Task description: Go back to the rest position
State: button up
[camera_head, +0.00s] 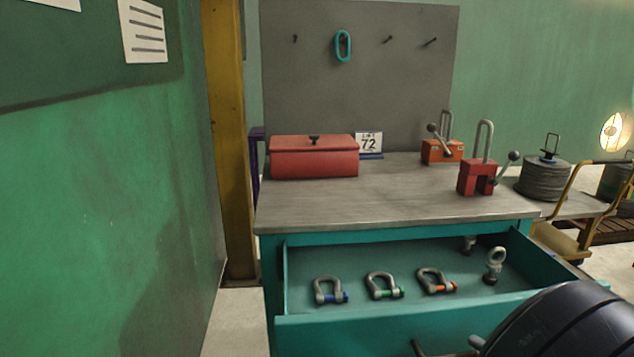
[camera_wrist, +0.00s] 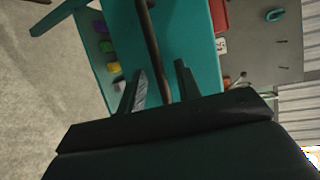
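My gripper (camera_wrist: 157,67) is open in the wrist view, with a finger on each side of the dark bar handle (camera_wrist: 150,40) of the teal drawer. Gaps show between the bar and both fingers. The drawer (camera_head: 430,318) is pulled out below the workbench top in the head view. Inside it lie shackles with blue (camera_head: 328,291), green (camera_head: 383,286) and orange (camera_head: 435,281) pins, and an eye bolt (camera_head: 495,264). My dark arm covers the drawer's front right corner in the head view, and most of my gripper is hidden or out of frame there.
The bench top (camera_head: 400,205) holds a red box (camera_head: 313,158), a red lifting magnet (camera_head: 478,178) and an orange one (camera_head: 442,151). A grey pegboard (camera_head: 390,90) stands behind. A green wall (camera_head: 100,200) and yellow post (camera_head: 228,140) bound the left. A yellow-framed cart (camera_head: 572,205) stands right.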

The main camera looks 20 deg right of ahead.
jog(key=shift+x, duration=1.05)
jog(key=shift+w, duration=0.1)
